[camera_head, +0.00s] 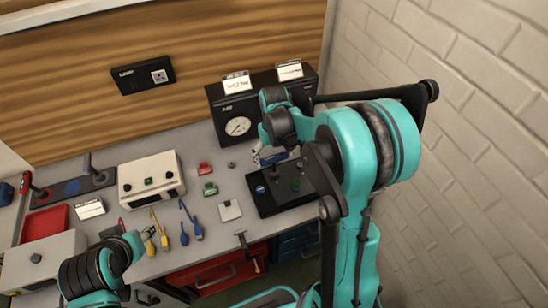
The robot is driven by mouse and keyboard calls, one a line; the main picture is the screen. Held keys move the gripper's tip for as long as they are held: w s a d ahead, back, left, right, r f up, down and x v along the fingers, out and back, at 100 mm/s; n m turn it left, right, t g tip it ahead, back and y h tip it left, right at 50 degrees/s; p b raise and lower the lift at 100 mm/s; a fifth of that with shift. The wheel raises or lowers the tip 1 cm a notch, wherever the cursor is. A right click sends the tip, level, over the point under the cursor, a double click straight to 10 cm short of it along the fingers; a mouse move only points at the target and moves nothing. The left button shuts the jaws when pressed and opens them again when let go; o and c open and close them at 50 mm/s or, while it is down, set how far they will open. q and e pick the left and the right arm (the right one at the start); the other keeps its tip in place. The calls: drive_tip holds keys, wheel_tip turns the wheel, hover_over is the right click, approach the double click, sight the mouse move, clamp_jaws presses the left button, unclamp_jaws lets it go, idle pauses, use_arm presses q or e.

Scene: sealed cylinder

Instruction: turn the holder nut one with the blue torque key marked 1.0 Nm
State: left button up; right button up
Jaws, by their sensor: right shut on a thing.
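My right gripper (262,154) is above the back edge of the black holder plate (268,205), partly hidden by my own arm. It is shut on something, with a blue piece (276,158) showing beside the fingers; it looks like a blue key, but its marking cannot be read. The plate carries a blue round part (260,190) and a green one (296,184). I cannot tell which is nut one. Two blue-handled keys (197,231) lie on the bench. My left gripper (149,233) is low over the bench near two yellow-handled keys (164,242); its finger gap is unclear.
A black gauge box (238,127) stands behind the plate. A cream instrument box (150,178), a red tray (45,222) and small red (204,168) and green (210,188) parts are on the grey bench. A brick wall (460,150) bounds the right side.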

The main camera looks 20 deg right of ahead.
drive_tip(key=shift+r, duration=0.1)
drive_tip(key=shift+r+p, duration=1.7)
drive_tip(key=shift+r, duration=0.8)
drive_tip(key=shift+a, duration=0.1)
